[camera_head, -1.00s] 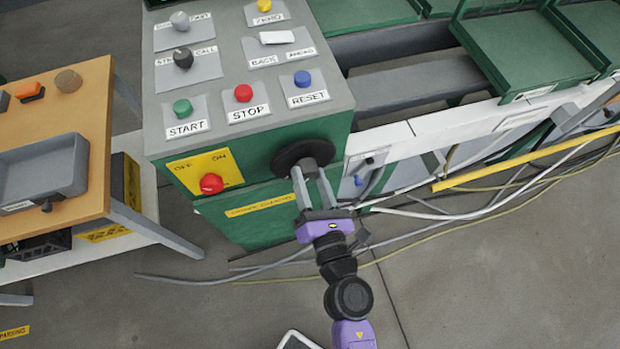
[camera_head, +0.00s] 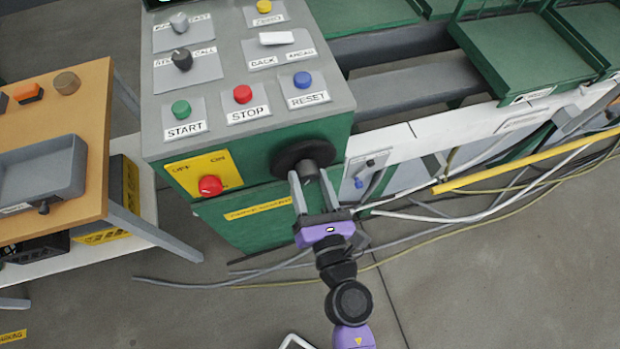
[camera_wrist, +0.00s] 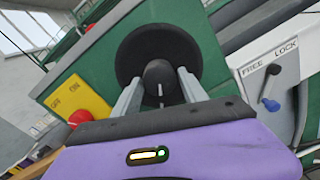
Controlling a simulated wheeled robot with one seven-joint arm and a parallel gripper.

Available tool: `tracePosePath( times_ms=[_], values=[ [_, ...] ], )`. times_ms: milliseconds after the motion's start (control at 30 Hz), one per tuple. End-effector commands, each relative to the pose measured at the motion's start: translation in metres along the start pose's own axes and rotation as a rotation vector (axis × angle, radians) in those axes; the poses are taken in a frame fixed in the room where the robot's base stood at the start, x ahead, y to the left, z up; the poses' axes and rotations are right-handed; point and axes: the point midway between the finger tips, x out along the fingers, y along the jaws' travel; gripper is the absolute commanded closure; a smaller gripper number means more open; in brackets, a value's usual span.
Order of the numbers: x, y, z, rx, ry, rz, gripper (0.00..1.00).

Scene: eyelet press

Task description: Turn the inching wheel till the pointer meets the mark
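The inching wheel (camera_head: 283,160) is a black disc on the green front of the press console, with a black round hub (camera_head: 309,169). In the wrist view the wheel (camera_wrist: 133,54) faces me, and its hub (camera_wrist: 160,73) carries a short white line pointing down in the picture. My gripper (camera_head: 309,182) is purple with two grey fingers. It is open, with one finger on each side of the hub. In the wrist view a gap shows beside the left finger; contact at the right finger is unclear. I cannot make out a pointer and mark for certain.
A red knob on a yellow OFF/ON plate (camera_head: 183,167) sits left of the wheel. A FREE/LOCK plate with a blue-tipped lever (camera_wrist: 270,103) is to the right. Buttons fill the console top (camera_head: 225,70). A wooden table (camera_head: 88,105) stands left; cables cross the floor.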

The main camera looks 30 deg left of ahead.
Motion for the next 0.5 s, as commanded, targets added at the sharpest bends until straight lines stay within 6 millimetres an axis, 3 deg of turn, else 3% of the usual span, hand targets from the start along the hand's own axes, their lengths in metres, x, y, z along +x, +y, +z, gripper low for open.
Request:
tracePosePath(
  times_ms=[367, 500],
  values=[
    [0.000, 0.000, 0.002, 0.000, -0.003, 0.000, 0.35],
    [-0.011, 0.000, 0.000, 0.002, -0.001, 0.000, 0.35]
  ],
)
